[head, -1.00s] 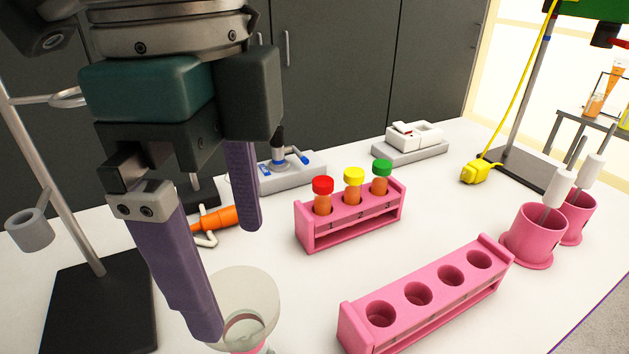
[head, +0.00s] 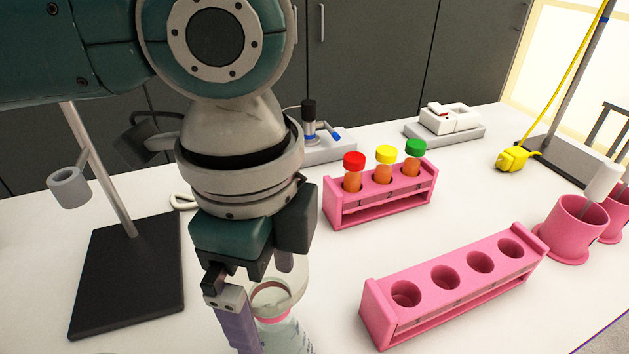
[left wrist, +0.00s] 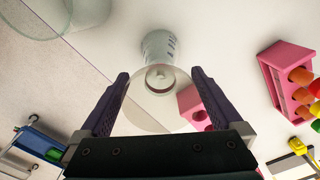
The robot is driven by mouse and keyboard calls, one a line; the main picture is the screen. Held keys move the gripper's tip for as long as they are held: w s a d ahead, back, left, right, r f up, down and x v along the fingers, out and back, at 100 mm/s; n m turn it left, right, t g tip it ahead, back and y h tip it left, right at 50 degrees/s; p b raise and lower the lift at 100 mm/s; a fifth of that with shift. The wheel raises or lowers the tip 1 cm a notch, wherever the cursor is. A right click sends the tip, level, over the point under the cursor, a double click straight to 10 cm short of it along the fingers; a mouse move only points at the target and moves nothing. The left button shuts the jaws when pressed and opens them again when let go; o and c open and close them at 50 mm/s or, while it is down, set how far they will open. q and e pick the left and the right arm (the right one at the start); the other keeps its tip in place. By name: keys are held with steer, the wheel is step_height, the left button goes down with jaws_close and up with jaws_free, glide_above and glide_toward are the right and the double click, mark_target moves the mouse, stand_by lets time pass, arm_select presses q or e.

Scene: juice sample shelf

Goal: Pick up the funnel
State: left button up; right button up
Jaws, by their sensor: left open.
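The funnel (head: 298,288) is a translucent whitish cone with a wide round mouth. It sits upright on top of a clear flask (head: 287,336) with a pink ring at its neck, at the bottom of the head view. My left gripper (head: 264,305) is open and points down at the funnel, with one purple finger on each side of it. In the left wrist view the funnel (left wrist: 140,114) lies between the spread fingers (left wrist: 161,74), above the flask (left wrist: 158,45). I cannot tell whether a finger touches it. My right gripper is not in view.
An empty pink rack (head: 455,290) stands right of the flask. A pink rack (head: 382,207) with capped orange tubes stands behind it. A black stand base (head: 128,275) is at left. Pink cups (head: 572,228) stand at right. White table between the racks is clear.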

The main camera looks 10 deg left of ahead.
arm_select(q)
steer(key=shift+c, duration=0.2)
steer(key=c, duration=1.1)
steer(key=shift+o, duration=0.2)
steer(key=shift+r, duration=0.1)
